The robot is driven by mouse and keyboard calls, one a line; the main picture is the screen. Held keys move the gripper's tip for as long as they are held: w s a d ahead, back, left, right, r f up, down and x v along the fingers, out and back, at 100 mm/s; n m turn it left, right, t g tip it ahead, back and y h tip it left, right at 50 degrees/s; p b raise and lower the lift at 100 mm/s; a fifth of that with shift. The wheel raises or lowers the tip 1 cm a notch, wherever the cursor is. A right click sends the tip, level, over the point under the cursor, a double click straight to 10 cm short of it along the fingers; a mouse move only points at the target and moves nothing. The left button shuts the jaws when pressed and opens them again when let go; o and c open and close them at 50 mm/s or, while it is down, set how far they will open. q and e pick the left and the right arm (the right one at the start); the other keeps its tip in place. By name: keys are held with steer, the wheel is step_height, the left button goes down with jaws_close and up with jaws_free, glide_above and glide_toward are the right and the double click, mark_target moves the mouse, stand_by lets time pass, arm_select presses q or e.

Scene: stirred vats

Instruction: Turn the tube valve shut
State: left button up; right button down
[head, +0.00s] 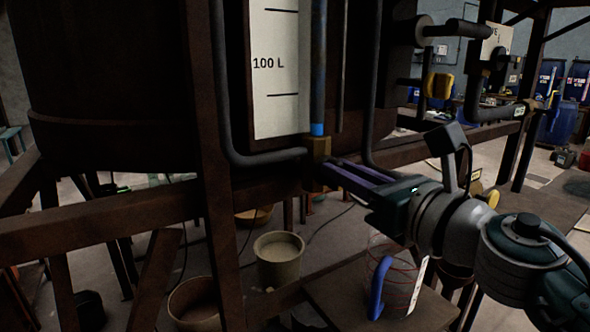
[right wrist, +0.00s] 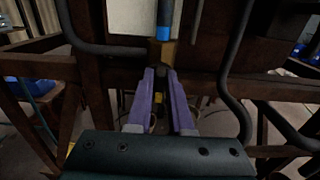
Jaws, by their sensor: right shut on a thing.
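The tube valve (head: 318,146) is a brass-brown block below the blue collar (head: 317,129) at the foot of the upright sight tube (head: 318,60). The tube stands beside the white scale board marked 100 L (head: 275,75). My right gripper (head: 328,171) reaches in from the right with its purple fingers at the valve's lower part. In the right wrist view the brass block (right wrist: 162,54) sits just beyond the fingertips (right wrist: 161,74), which are shut on a small dark part, seemingly the valve's handle. The fingers hide much of it, so its angle is unclear. My left gripper is out of view.
A dark pipe (head: 225,110) bends in beside the valve from the left. Rusty frame beams (head: 215,200) surround the vat (head: 110,80). A beige bucket (head: 278,262) stands below. A blue hook-shaped thing (head: 379,288) is under my right arm.

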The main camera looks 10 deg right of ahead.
steer(key=shift+m, duration=0.3)
steer(key=shift+w+d+f+m+p, duration=0.15)
steer(key=shift+m+p, duration=0.25)
steer(key=shift+m, duration=2.5)
steer(key=shift+d+f+m+p, duration=0.2)
steer(key=shift+m+p, duration=0.25)
steer(key=shift+m, duration=2.45)
steer(key=shift+w+d+f+m+p, duration=0.15)
steer(key=shift+m+p, duration=0.25)
steer(key=shift+m, duration=2.5)
steer(key=shift+s, duration=0.1)
steer(key=c, duration=0.8)
jaws_free()
